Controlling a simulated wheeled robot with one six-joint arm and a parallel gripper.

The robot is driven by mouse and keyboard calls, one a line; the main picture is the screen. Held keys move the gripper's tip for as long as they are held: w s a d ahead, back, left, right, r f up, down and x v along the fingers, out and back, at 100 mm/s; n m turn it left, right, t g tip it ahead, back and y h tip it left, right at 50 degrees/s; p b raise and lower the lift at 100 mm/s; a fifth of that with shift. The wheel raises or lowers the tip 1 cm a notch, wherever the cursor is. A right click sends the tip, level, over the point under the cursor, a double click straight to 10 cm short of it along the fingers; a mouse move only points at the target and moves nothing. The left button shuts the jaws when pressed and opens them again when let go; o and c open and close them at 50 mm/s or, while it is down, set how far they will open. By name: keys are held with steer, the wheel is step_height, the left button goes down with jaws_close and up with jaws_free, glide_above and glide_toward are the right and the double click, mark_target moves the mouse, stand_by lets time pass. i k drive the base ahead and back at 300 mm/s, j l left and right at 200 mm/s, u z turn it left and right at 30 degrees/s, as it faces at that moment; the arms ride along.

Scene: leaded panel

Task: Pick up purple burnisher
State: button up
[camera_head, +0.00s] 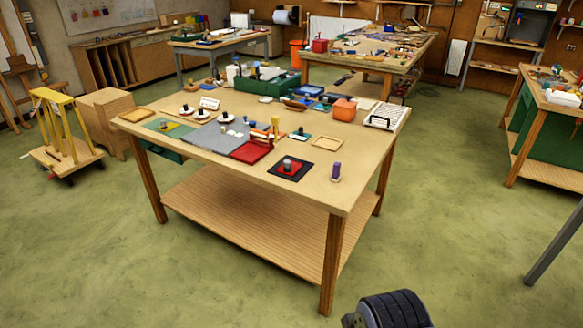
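The purple burnisher (336,171) stands upright near the front right corner of the wooden worktable (290,199). It looks like a short purple cylinder on a small pale base, with bare tabletop around it. A dark ribbed part of my own arm shows at the bottom edge, well short of the table. My gripper's fingers are not visible.
Left of the burnisher, a dark weight sits on a black-and-red mat (290,167). A yellow-framed trolley (64,140) is at left. Green floor (460,240) is open at right.

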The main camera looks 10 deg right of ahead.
mark_target(336, 170)
steer(key=i+j+z, duration=0.15)
steer(key=i, duration=1.65)
